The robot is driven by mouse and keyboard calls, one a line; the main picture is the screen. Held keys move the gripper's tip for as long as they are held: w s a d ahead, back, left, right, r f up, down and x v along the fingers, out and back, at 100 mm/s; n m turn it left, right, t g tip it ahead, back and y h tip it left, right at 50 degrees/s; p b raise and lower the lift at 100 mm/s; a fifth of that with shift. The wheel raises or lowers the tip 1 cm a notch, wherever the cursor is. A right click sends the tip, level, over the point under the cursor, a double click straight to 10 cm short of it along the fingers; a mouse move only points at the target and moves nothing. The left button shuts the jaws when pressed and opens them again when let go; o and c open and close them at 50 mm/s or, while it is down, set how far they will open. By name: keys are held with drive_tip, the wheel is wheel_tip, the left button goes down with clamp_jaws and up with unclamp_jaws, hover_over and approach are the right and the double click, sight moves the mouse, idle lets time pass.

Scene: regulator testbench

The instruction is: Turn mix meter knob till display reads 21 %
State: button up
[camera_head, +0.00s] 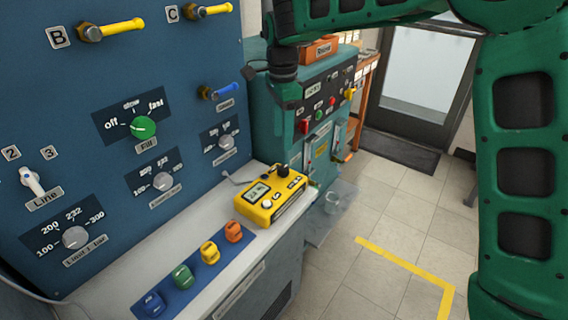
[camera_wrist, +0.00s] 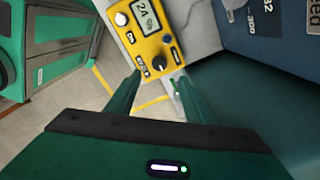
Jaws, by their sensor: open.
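The yellow mix meter (camera_head: 266,212) sits on the light ledge of the bench in the head view. It also fills the top middle of the wrist view (camera_wrist: 139,46). Its display (camera_wrist: 147,20) appears tilted there and seems to read about 24 %, though the last digit is hard to make out. A black knob (camera_wrist: 160,64) with a pointer is on the meter's near part in the wrist view. My gripper (camera_wrist: 156,88) is open and empty, its two green fingers spread on either side below the knob, apart from it.
A blue panel (camera_head: 60,130) with knobs and valves stands left of the meter. Several coloured blocks sit on a blue strip (camera_head: 168,283) in front of it. A teal cabinet (camera_head: 262,95) stands behind.

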sight(284, 168)
wheel_tip(284, 168, down, 10)
drive_tip(key=shift+f, duration=0.25)
idle(0.4)
drive_tip(key=c, duration=1)
drive_tip(key=shift+d, duration=0.25)
drive_tip(key=shift+c, duration=0.2)
drive_tip(key=shift+a, duration=0.15)
